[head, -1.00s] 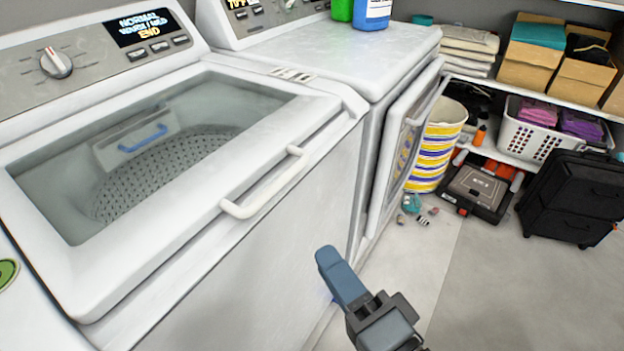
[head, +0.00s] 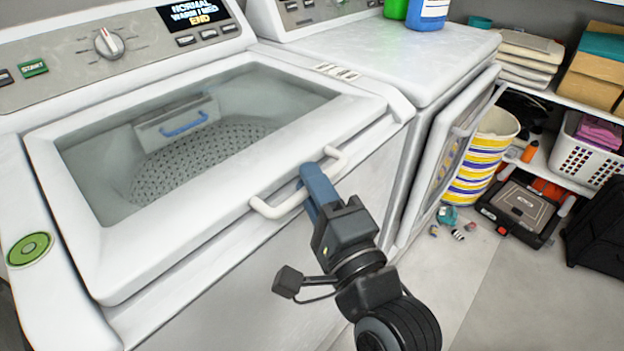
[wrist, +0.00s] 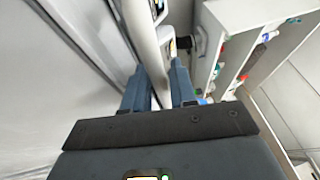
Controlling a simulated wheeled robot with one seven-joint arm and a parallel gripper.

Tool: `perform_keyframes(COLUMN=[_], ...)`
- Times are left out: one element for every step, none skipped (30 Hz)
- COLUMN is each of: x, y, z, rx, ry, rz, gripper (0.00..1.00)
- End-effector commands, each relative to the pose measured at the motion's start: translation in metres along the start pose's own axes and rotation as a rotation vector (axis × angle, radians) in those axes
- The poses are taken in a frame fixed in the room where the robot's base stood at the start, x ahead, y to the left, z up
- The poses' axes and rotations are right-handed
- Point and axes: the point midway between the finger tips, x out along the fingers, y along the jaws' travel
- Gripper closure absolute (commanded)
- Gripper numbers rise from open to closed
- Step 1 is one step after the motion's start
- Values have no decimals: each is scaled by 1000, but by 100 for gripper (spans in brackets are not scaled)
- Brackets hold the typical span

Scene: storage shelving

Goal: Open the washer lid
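The washer (head: 290,240) stands at the left with its lid (head: 200,195) down. The lid has a clear window, through which the drum shows. A white bar handle (head: 268,209) runs along the lid's front edge. My gripper (head: 308,172) is at the handle's right half, its blue fingers reaching up to the bar. In the wrist view, the handle bar (wrist: 143,30) passes between the two fingers of my gripper (wrist: 158,75). Whether they press on the bar I cannot tell. One finger is mostly hidden in the head view.
A second machine (head: 400,55) stands to the right, its front door (head: 450,150) swung open. A striped basket (head: 482,160), a dark case (head: 522,210) and small items lie beyond on the floor. Shelves with towels (head: 530,55) are at the back right. Floor at the lower right is clear.

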Motion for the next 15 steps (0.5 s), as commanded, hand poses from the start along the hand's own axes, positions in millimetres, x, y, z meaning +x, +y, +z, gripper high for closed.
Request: perform_keyframes(x=[2, 3, 4, 4, 4, 4, 4, 4, 4, 4, 4, 4, 4, 4, 4], y=[0, 0, 0, 0, 1, 1, 1, 1, 1, 1, 1, 1, 1, 1, 1], z=[0, 0, 0, 0, 0, 0, 0, 0, 0, 0, 0, 0, 0, 0, 0], rx=[-1, -1, -2, -2, -2, -2, -2, -2, -2, -2, -2, -2, -1, -1, -1], ry=[0, 0, 0, 1, 1, 1, 1, 1, 1, 1, 1, 1, 1, 0, 0], rz=[0, 1, 1, 1, 1, 1, 1, 1, 1, 1, 1, 1, 1, 1, 1], gripper=[74, 74, 74, 74, 74, 74, 74, 74, 74, 75, 78, 81, 84, 87, 91])
